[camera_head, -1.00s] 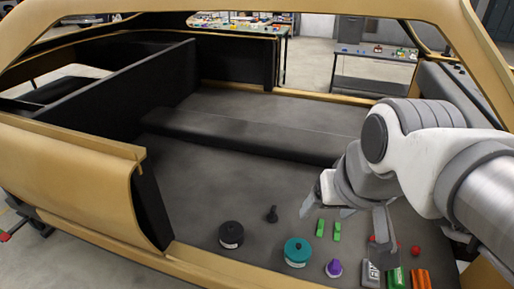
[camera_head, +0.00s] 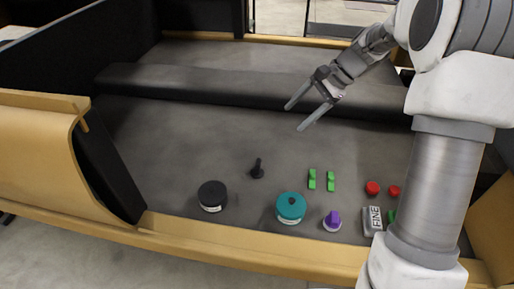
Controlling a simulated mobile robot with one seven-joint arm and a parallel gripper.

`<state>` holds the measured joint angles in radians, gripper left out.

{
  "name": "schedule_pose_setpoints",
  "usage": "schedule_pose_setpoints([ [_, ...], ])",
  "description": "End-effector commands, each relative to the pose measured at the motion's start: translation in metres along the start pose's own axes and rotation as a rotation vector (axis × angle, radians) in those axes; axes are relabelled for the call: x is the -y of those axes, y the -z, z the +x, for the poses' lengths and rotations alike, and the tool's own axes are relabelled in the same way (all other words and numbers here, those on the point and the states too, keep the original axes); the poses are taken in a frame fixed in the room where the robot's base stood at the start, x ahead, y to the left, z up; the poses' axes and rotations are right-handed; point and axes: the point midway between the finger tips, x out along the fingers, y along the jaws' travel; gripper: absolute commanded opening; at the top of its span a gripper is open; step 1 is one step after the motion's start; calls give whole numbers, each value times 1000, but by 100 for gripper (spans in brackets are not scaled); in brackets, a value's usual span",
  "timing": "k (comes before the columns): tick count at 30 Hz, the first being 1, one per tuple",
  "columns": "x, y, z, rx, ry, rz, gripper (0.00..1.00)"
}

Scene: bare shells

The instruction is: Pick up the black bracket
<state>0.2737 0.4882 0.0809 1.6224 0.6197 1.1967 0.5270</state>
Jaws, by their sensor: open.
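A small black piece (camera_head: 257,169) with an upright stem on a wider foot stands on the grey floor of the car shell. It best fits the black bracket, though its exact shape is too small to tell. My gripper (camera_head: 295,117) is open and empty, its two fingers pointing down and left. In the picture it is above and to the right of the black piece, apart from it and in front of the dark raised step.
Nearby are a black round container (camera_head: 212,196), a teal one (camera_head: 291,207), a purple-topped piece (camera_head: 332,221), two green pieces (camera_head: 321,180), red pieces (camera_head: 373,188) and a grey lettered block (camera_head: 373,220). The tan sill (camera_head: 250,248) edges the floor. The floor left of the black piece is clear.

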Motion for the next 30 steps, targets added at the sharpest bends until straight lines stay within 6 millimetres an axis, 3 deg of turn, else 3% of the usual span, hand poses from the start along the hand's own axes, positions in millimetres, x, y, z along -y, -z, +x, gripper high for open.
schedule_pose_setpoints([
  [1, -1, 24, 24, 41, 13, 59, 72],
  [9, -2, 117, 108, 245, 105, 353, 72],
  [18, -23, 202, 191, 455, 198, 630, 72],
  [24, -32, 226, 214, 521, 231, 714, 72],
  [30, -27, 222, 235, 535, 232, 728, 72],
])
